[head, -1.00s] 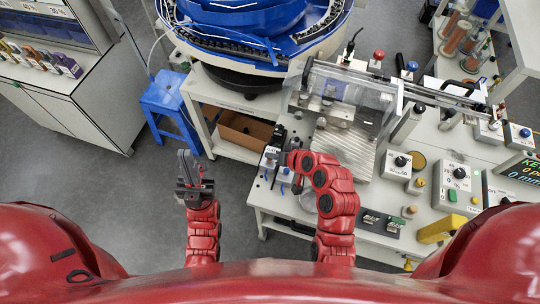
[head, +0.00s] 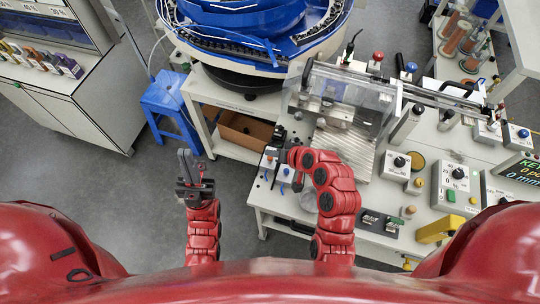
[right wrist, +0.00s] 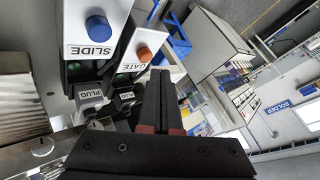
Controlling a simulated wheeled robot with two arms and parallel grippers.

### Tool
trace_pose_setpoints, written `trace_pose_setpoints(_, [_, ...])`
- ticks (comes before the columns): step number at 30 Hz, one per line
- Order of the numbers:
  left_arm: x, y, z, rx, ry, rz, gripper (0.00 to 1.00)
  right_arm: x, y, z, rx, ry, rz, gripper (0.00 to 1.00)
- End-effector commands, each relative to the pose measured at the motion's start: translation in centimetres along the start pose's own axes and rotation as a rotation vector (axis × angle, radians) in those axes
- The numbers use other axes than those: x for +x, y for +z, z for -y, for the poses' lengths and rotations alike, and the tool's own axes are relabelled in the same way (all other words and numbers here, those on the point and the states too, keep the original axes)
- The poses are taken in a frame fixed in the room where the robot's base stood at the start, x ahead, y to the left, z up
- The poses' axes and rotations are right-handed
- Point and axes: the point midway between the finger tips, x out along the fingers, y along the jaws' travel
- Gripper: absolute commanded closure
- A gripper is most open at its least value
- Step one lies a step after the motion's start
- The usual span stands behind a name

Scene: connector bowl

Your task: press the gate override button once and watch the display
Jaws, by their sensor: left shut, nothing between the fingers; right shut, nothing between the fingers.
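The gate override button is an orange cap (right wrist: 144,55) on a small box with a white label reading "ATE" in the right wrist view, its first letter cut off. My right gripper (right wrist: 161,82) is shut and empty; its fingers show just right of and below that box, seemingly apart from the button. In the head view the right wrist bends left at the table's left edge, and its fingers are hard to make out. My left gripper (head: 186,160) is shut and empty over the floor. The display (head: 524,169) at the far right is lit, with its text cut off.
A blue SLIDE button (right wrist: 98,28) stands left of the orange one, with PLUG-labelled parts below. A clear guard (head: 345,100) covers the fixture on the table. A blue bowl feeder (head: 250,25) and a blue stool (head: 170,108) stand behind.

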Motion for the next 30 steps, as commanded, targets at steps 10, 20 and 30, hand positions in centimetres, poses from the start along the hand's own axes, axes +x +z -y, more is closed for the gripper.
trace_pose_setpoints(10, [1.6, -0.3, 0.1, 0.000, 0.000, 0.000, 1.00, -2.5, -1.8, 1.8, -0.001, -0.001, -0.002, 1.00])
trace_pose_setpoints(20, [2.0, -0.3, 0.1, 0.000, 0.000, 0.000, 1.00, -3.3, -2.4, 2.4, 0.000, 0.000, 0.000, 1.00])
trace_pose_setpoints(30, [2.0, -0.3, 0.1, 0.000, 0.000, 0.000, 1.00, -3.3, -2.4, 2.4, 0.000, 0.000, 0.000, 1.00])
